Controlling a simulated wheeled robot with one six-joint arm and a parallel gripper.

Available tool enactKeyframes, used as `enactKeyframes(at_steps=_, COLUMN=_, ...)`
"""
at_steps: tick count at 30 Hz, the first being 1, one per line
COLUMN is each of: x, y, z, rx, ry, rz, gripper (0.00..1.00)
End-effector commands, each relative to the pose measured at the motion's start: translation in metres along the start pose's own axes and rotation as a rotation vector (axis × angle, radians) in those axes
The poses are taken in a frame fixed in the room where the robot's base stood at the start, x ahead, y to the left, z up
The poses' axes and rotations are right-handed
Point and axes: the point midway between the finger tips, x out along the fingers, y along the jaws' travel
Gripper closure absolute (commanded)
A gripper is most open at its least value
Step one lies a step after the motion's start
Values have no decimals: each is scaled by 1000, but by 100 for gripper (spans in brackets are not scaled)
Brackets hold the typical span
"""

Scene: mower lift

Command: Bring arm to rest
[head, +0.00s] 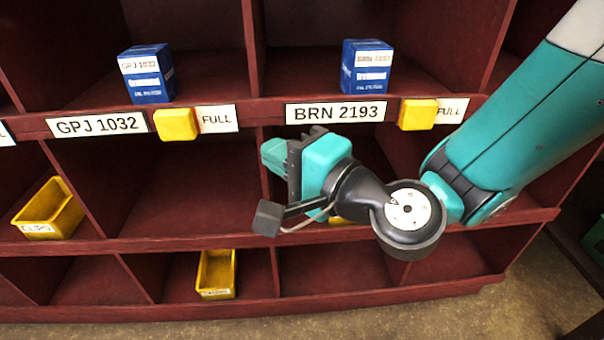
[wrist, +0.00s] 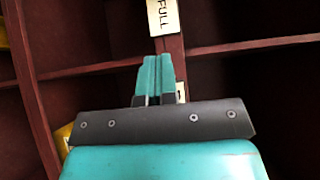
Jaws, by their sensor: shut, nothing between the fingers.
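My gripper (head: 272,155) is in front of the middle row of a dark red shelf (head: 400,105), below the label BRN 2193 (head: 335,111). My arm reaches in from the upper right. In the wrist view the two teal fingers (wrist: 153,80) lie side by side, shut and empty. They point toward a shelf divider, below a FULL label (wrist: 163,17).
Blue boxes stand in the upper left compartment (head: 147,75) and upper right compartment (head: 367,67). Yellow blocks (head: 176,124) (head: 418,114) sit on the shelf edge by FULL labels. Yellow bins sit at left (head: 50,210) and below (head: 216,274). Another yellow piece is mostly hidden behind my wrist.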

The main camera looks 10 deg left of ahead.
Motion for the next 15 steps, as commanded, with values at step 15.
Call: enactKeyframes(at_steps=15, x=-2, y=-3, z=9, rx=-20, ry=-34, rz=6, gripper=100)
